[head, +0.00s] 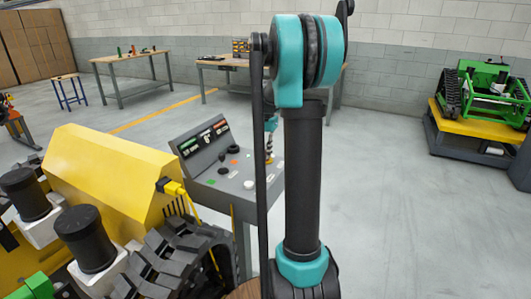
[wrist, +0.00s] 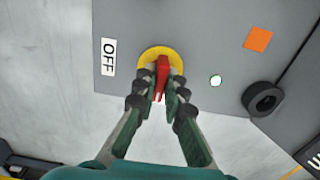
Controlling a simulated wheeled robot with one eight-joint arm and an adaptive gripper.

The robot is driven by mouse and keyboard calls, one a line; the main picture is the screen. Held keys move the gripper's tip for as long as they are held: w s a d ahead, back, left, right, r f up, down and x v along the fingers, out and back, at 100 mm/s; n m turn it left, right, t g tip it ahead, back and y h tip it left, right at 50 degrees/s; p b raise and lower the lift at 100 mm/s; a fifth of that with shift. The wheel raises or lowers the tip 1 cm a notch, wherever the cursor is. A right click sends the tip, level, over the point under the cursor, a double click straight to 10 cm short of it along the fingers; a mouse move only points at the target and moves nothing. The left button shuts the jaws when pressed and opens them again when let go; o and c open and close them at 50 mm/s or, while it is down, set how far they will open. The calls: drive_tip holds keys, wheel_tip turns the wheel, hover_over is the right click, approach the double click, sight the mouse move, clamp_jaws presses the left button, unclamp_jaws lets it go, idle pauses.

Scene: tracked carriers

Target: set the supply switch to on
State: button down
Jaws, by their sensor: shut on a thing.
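The supply switch is a red handle (wrist: 161,72) on a round yellow plate (wrist: 150,54) in the wrist view. A white OFF label (wrist: 108,57) lies to the left of the plate. The handle runs nearly up and down in that picture, slightly tilted, and does not point at the OFF label. My gripper (wrist: 160,98) is shut on the handle, with a finger on each side. No ON label shows. In the head view the grey control console (head: 210,184) stands left of my arm, which hides its right part.
The panel also carries an orange square (wrist: 258,39), a pale lit button (wrist: 215,80) and a black round knob (wrist: 265,99). A yellow tracked carrier (head: 105,170) stands close to the console's left. Open floor (head: 410,230) lies to the right.

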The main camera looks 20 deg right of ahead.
idle(0.3)
drive_tip(key=c, duration=1.6)
unclamp_jaws()
wheel_tip(320, 180, up, 12)
